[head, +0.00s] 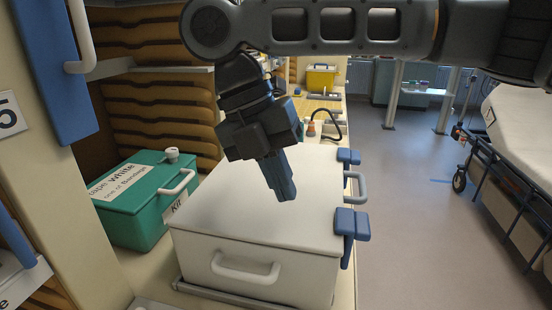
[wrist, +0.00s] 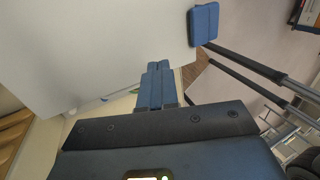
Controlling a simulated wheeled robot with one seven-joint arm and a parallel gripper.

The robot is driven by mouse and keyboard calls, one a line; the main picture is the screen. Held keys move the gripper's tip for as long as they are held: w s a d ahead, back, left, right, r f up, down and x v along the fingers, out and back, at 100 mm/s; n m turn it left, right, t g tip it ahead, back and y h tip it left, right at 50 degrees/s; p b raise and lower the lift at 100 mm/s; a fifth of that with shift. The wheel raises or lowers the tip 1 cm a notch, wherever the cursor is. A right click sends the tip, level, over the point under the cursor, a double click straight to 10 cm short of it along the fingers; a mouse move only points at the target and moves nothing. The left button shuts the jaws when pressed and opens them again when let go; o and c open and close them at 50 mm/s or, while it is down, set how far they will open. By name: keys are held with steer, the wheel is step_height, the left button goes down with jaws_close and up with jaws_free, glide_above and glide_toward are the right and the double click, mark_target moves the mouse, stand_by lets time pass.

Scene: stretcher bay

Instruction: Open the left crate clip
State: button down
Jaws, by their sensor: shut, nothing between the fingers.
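The white crate (head: 265,190) stands on the counter with its lid down. Two blue clips sit on its right edge, a near clip (head: 352,224) and a far clip (head: 349,156), with a grey handle between them. Both appear folded over the lid edge; I cannot tell surely which is the left one. My gripper (head: 286,194) is shut and empty, pointing down over the lid, left of the near clip and apart from it. In the wrist view my gripper (wrist: 157,66) shows against the white lid (wrist: 90,50), with one blue clip (wrist: 203,24) beyond its tips to the upper right.
A green kit box (head: 145,195) stands left of the crate, close to it. A yellow case (head: 321,78) and small items lie farther back on the counter. A stretcher (head: 515,150) stands at the far right. The floor (head: 410,220) right of the counter is clear.

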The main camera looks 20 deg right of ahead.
mark_target(328, 230)
steer(key=x, duration=0.3)
steer(key=shift+d+f, duration=0.1)
steer(key=shift+f, duration=0.15)
steer(key=s+d, duration=0.1)
steer(key=s+d+p, duration=0.1)
steer(key=shift+d+f, duration=0.3)
steer(key=shift+f, duration=0.05)
steer(key=shift+s+d+f, duration=0.1)
steer(key=shift+s+d, duration=0.25)
steer(key=shift+d, duration=0.05)
